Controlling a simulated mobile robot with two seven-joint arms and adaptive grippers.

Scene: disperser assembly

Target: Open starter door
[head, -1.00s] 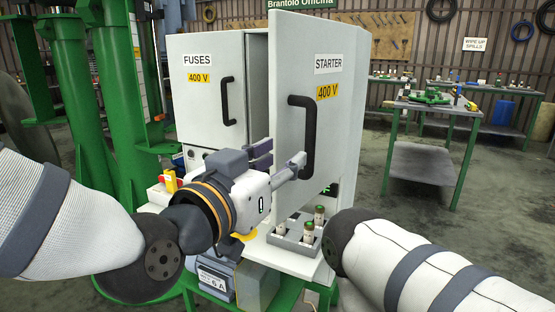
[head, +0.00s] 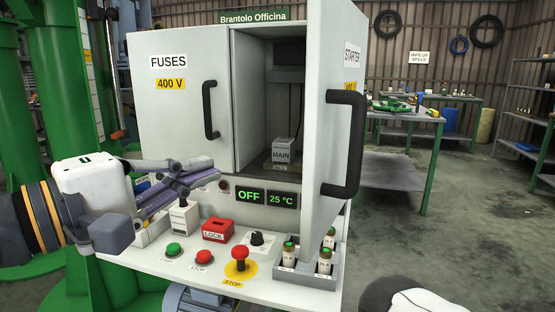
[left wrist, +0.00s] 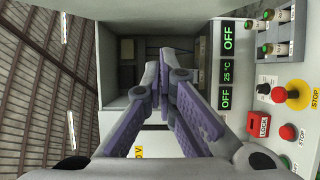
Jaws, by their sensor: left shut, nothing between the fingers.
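The starter door (head: 328,130) stands wide open on the right of the grey cabinet, with its black handle (head: 350,145) toward me. The starter compartment (head: 285,100) is exposed, and a box marked MAIN (head: 284,152) sits inside. My left gripper (head: 205,168) is shut and empty in front of the lower left of the cabinet, apart from the door handle. In the left wrist view its purple-padded fingers (left wrist: 170,80) are together, with the open compartment (left wrist: 130,65) beyond. My right gripper is out of view; only a piece of my right arm shows at the bottom.
The fuses door (head: 190,120) is closed, with a black handle (head: 210,110). A green-legged bench (head: 390,170) stands behind right.

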